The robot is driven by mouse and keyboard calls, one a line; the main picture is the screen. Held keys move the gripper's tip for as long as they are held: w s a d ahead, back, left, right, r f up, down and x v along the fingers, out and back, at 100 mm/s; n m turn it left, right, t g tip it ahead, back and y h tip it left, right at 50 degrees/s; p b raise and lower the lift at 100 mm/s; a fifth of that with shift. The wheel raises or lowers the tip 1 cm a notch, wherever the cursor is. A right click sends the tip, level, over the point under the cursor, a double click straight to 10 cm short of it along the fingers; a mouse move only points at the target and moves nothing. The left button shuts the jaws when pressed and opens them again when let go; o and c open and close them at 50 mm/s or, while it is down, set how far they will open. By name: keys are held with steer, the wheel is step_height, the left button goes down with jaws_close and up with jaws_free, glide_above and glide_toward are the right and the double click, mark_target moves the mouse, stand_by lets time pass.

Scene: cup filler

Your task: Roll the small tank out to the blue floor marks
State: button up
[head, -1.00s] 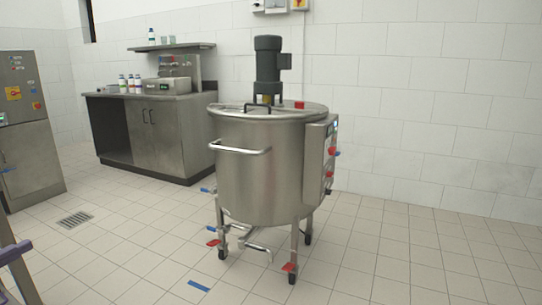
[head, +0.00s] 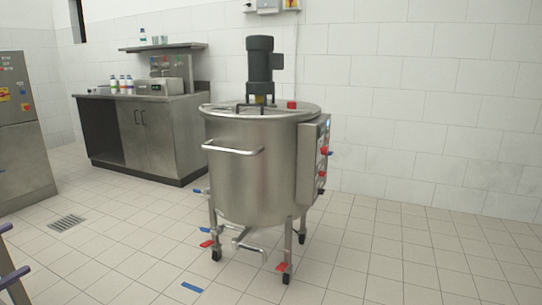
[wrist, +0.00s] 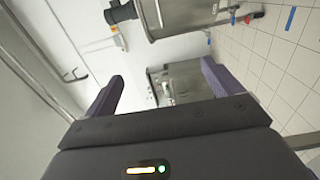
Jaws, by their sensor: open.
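The small tank (head: 245,165) is a round steel vessel on legs with castors, with a dark motor (head: 259,68) on its lid. It stands upright in the middle of the head view. A push handle (head: 233,148) is on its near side. Red pedals (head: 283,267) show low at the legs. A blue floor mark (head: 192,287) lies in front of the tank, to its left. In the wrist view the tank (wrist: 185,15) is at the top, tilted by the camera. My gripper (wrist: 162,84) is open and empty, apart from the tank.
A steel counter (head: 150,130) with bottles stands behind at left. A grey cabinet (head: 22,135) is at the far left. A floor drain (head: 66,223) lies left of the tank. Tiled floor is clear in front and at right.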

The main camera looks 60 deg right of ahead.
steer(key=s+a, duration=0.1)
steer(key=a, duration=0.8)
steer(key=shift+s, duration=0.2)
stand_by(0.3)
steer(key=shift+d, duration=0.1)
stand_by(0.3)
steer(key=s+d+f+g+y, duration=0.1)
steer(key=s+d+y, duration=0.4)
steer(key=d, duration=0.4)
steer(key=s+d+f+g+y, duration=0.15)
steer(key=s+d+y, duration=0.35)
steer(key=d, duration=0.5)
steer(key=s+a+f+t+y, duration=0.1)
steer(key=s+y, duration=0.1)
steer(key=s, duration=0.7)
steer(key=s+a+f+m+t+y, duration=0.1)
steer(key=s+a+f+t+y, duration=0.1)
steer(key=s, duration=0.7)
steer(key=s+a+f+t+y, duration=0.1)
steer(key=s+a+t+y, duration=0.1)
steer(key=s, duration=0.7)
steer(key=shift+a+f+m+y, duration=0.15)
steer(key=shift+f+m+y, duration=0.2)
steer(key=shift+y, duration=0.55)
